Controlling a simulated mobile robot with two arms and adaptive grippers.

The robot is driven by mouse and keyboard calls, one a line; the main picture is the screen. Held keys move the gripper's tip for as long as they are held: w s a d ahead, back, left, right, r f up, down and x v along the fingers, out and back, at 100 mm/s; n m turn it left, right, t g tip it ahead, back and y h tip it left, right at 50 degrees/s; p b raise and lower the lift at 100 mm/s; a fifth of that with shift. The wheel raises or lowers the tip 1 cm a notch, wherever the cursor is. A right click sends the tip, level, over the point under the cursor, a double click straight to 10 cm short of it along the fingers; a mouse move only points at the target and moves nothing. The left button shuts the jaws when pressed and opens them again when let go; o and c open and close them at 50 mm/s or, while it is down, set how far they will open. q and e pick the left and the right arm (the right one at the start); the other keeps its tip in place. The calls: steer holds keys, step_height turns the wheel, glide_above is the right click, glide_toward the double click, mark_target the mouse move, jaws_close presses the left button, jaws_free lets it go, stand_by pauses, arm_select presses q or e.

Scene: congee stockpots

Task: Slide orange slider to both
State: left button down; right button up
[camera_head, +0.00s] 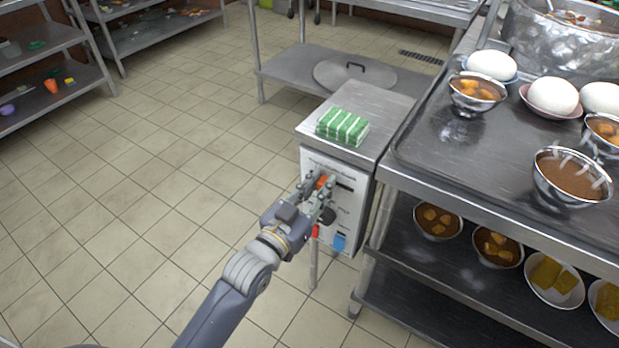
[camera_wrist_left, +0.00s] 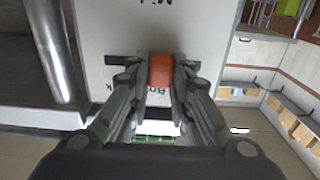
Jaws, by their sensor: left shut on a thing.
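The orange slider (camera_head: 321,182) is on the upper part of a white control panel (camera_head: 345,225) on the front of a small metal stand. In the left wrist view the orange slider (camera_wrist_left: 160,71) sits between the fingertips, in front of a dark horizontal slot. My left gripper (camera_head: 322,189) is shut on it; the gripper also shows in the left wrist view (camera_wrist_left: 160,80). Printed labels on the panel are partly covered by the fingers, so the slider's exact mark cannot be read. My right gripper is not in view.
A black knob (camera_head: 327,215), a red control (camera_head: 315,231) and a blue control (camera_head: 338,242) sit lower on the panel. A green-striped stack (camera_head: 342,126) lies on the stand. A metal counter (camera_head: 420,165) with bowls is close on the right. Open floor lies left.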

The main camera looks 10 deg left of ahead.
arm_select(q)
steer(key=shift+s+d, duration=0.15)
steer(key=shift+d, duration=0.3)
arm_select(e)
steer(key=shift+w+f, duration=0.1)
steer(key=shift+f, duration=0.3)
arm_select(q)
steer(key=c, duration=1.4)
jaws_free()
steer(key=shift+c, duration=0.2)
steer(key=v, duration=1.2)
